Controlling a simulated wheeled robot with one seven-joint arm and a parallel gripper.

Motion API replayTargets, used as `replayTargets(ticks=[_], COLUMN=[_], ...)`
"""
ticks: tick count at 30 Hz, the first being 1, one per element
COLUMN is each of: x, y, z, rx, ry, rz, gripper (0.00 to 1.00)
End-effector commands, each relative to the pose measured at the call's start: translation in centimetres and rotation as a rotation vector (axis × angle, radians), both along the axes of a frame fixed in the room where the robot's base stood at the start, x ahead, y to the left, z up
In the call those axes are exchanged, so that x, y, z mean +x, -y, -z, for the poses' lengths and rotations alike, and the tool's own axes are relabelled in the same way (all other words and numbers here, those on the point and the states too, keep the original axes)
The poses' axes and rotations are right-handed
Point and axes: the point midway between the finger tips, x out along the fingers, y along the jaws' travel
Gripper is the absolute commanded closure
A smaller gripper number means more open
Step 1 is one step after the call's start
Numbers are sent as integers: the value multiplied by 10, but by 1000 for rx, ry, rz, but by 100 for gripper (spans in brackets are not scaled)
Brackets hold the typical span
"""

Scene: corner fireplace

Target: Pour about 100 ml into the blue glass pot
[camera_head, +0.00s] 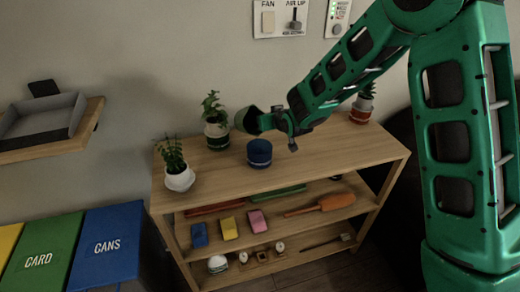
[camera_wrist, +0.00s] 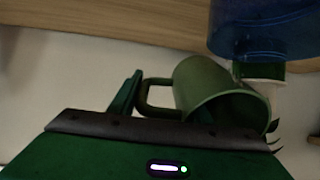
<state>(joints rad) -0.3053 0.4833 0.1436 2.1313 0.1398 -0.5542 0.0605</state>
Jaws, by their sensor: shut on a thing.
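The blue glass pot (camera_head: 260,153) stands upright on the shelf's wooden top; it also shows in the wrist view (camera_wrist: 262,30), at the upper right. My gripper (camera_head: 272,121) is shut on a green mug (camera_head: 246,120), held above the blue pot and a little to its left. In the wrist view the mug (camera_wrist: 198,84) is tilted, its handle at the fingers of my gripper (camera_wrist: 138,95). I see no stream of liquid, and the levels in the mug and pot cannot be made out.
Plants in pots stand on the shelf top (camera_head: 320,155): a white one (camera_head: 180,179) at left, a green-and-white one (camera_head: 217,136) behind the mug, a red-and-white one (camera_head: 361,110) at right. Lower boards hold sponges and tools. Recycling bins (camera_head: 105,248) stand at left.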

Motion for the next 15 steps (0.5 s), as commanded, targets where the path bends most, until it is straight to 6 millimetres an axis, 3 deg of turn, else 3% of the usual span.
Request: replayTargets(ticks=[15], x=[-4], y=[0], z=[-2], rx=[13], ry=[36], rz=[-2], gripper=[97])
